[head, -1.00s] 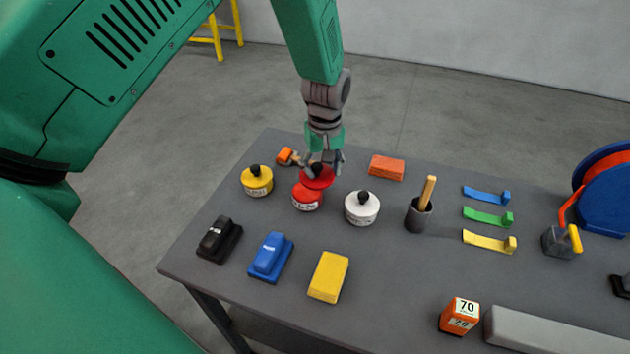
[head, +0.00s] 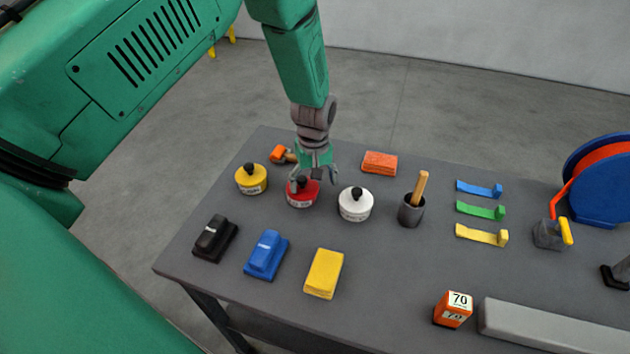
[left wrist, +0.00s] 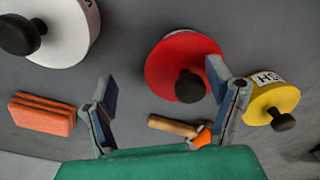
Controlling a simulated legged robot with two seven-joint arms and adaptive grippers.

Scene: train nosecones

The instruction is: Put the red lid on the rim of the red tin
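The red tin (head: 303,200) stands on the table between a yellow tin and a white tin, its pale label facing me. The red lid (left wrist: 178,58), with a black knob (left wrist: 190,86), lies on top of the tin. It looks level, but the gripper partly hides it in the head view, so I cannot tell whether it sits flush all around. My left gripper (head: 318,178) is just above and beside the lid. In the left wrist view its fingers (left wrist: 160,75) are spread wide, with the right finger close to the knob and nothing clamped. My right gripper is not in view.
The yellow tin (head: 251,184) and white tin (head: 355,210) stand close on either side. An orange-headed hammer (head: 280,154) and an orange block (head: 379,162) lie behind. Black (head: 214,239), blue (head: 267,255) and yellow (head: 324,273) blocks are in front.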

